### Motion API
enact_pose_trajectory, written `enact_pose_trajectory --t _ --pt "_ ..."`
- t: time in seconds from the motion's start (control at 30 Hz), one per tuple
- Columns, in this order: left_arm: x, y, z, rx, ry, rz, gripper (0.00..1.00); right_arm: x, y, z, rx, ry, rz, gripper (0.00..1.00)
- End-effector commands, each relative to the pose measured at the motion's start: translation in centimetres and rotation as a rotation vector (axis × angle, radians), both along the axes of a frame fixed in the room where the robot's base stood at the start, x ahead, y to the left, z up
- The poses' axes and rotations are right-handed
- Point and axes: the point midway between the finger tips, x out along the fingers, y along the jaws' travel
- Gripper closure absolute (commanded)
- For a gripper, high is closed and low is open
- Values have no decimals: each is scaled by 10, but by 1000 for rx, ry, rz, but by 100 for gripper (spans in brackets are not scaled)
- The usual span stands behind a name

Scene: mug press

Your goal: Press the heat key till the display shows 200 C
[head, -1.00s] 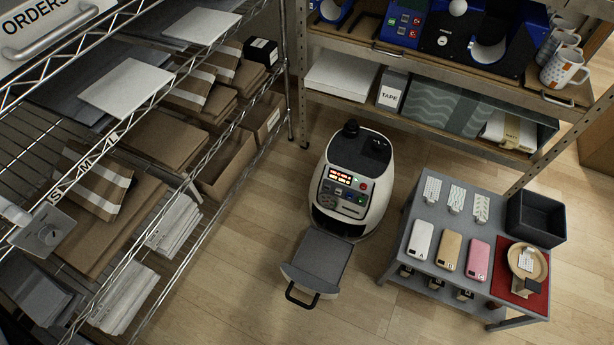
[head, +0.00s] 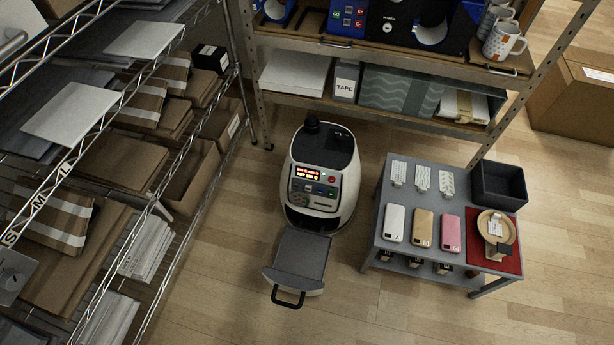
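A white rounded machine (head: 322,180) with a dark top stands in the middle, its front drawer pulled out. Its lit display (head: 320,173) shows rows of red and yellow characters too small to read. Several small coloured keys (head: 318,188) sit below and beside the display; their labels are not legible. Neither of my grippers shows in the head view.
A grey table (head: 388,252) with phone cases stands right of the machine. A wire rack (head: 170,215) of parcels fills the left. A wooden shelf (head: 390,52) with mugs (head: 503,40) spans the back. The floor (head: 420,315) in front is clear.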

Motion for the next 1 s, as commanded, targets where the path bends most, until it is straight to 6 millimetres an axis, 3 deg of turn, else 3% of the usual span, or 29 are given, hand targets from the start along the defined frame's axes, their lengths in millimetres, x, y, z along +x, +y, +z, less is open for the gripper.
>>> enact_pose_trajectory --t 0.07,0.67,1.0 --pt "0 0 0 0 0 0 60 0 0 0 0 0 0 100" --pt "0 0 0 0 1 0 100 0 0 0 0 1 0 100" --pt "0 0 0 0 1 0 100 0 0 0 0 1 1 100"
